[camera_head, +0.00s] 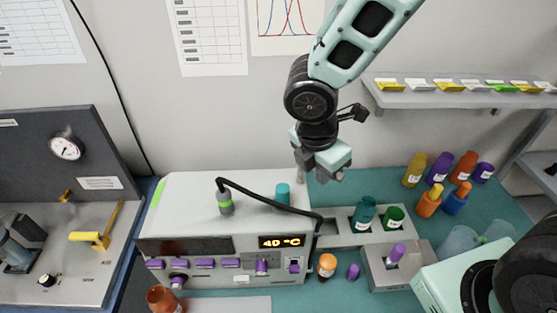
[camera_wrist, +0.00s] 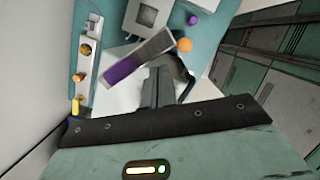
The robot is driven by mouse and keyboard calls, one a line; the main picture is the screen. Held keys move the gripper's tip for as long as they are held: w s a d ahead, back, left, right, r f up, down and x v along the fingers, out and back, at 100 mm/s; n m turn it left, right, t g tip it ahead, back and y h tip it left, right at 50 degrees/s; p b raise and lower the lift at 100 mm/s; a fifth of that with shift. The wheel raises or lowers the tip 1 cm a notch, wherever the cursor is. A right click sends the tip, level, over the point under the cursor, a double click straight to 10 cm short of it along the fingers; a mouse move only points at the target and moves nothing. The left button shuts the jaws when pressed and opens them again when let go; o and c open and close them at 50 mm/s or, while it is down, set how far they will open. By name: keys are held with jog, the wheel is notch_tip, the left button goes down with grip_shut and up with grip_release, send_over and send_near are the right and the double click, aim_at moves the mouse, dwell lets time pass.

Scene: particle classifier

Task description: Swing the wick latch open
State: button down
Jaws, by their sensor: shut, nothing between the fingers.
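My gripper (camera_head: 322,172) is shut and empty. In the head view it hangs over the back right corner of the white classifier (camera_head: 190,196), which has a 40 °C display. In the wrist view the shut fingers (camera_wrist: 157,86) point at a grey bar with a purple end (camera_wrist: 118,74), which looks like the wick latch. The bar lies slanted just beyond the fingertips; I cannot tell whether they touch it. I cannot pick this bar out in the head view, where my gripper may hide it.
A black hose (camera_head: 270,199) arches over the classifier's top near a teal cap (camera_head: 283,194). To the right are a teal bottle (camera_head: 364,212), a green bottle (camera_head: 393,217) and a grey holder (camera_head: 378,279) with a purple-topped piece. An orange-capped bottle (camera_head: 327,264) stands in front.

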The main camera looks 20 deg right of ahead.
jog(key=shift+w+d, duration=0.1)
jog(key=shift+d, duration=0.15)
dwell(0.5)
